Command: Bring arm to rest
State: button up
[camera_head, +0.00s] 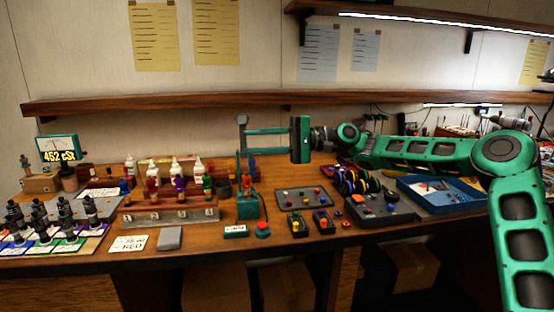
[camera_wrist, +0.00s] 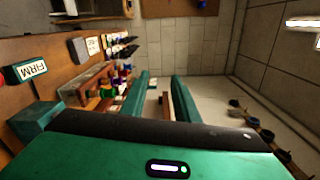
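My arm reaches in from the right in the head view, above the workbench (camera_head: 330,232). My gripper (camera_head: 248,142) points left, level, above a green stand (camera_head: 248,205) on the bench. Its two green fingers are parallel and apart. In the wrist view my gripper (camera_wrist: 161,76) also shows its fingers apart, and I see nothing held between them. A brown strip shows in the gap, apparently in the background. The upper part of the stand overlaps the fingertips in the head view, and I cannot tell how near they are.
Dropper bottles (camera_head: 174,172) stand in a rack left of the stand. Several dark shock parts (camera_head: 66,212) stand at the far left. A blue tray (camera_head: 442,192) and a dark grey device (camera_head: 380,208) lie below my arm. A wooden shelf (camera_head: 180,103) runs along the wall behind.

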jog(key=s+d+f+t+h, duration=0.1)
jog(key=s+f+h, duration=0.2)
jog(key=f, duration=0.4)
jog(key=s+d+f+t+h, duration=0.1)
jog(key=s+f+h, duration=0.15)
jog(key=f, duration=0.45)
jog(key=s+d+f+t+h, duration=0.1)
jog(key=s+d+f+h, duration=0.15)
jog(key=d, duration=0.35)
jog(key=s+d+f+h, duration=0.2)
jog(key=d+f+h, duration=0.2)
jog(key=d, duration=0.2)
jog(key=s+d+m+h, duration=0.25)
jog(key=s+d, duration=0.45)
jog(key=d, duration=0.4)
jog(key=s+d+m+h, duration=0.1)
jog(key=s+d+h, duration=0.2)
jog(key=s+d, duration=0.6)
jog(key=s+d+m, duration=0.1)
jog(key=s+d, duration=0.5)
jog(key=s, duration=0.3)
jog(key=s+d+m, duration=0.1)
jog(key=s+d, duration=0.5)
jog(key=s, duration=0.3)
jog(key=shift+f+m, duration=0.25)
jog(key=shift+m, duration=0.1)
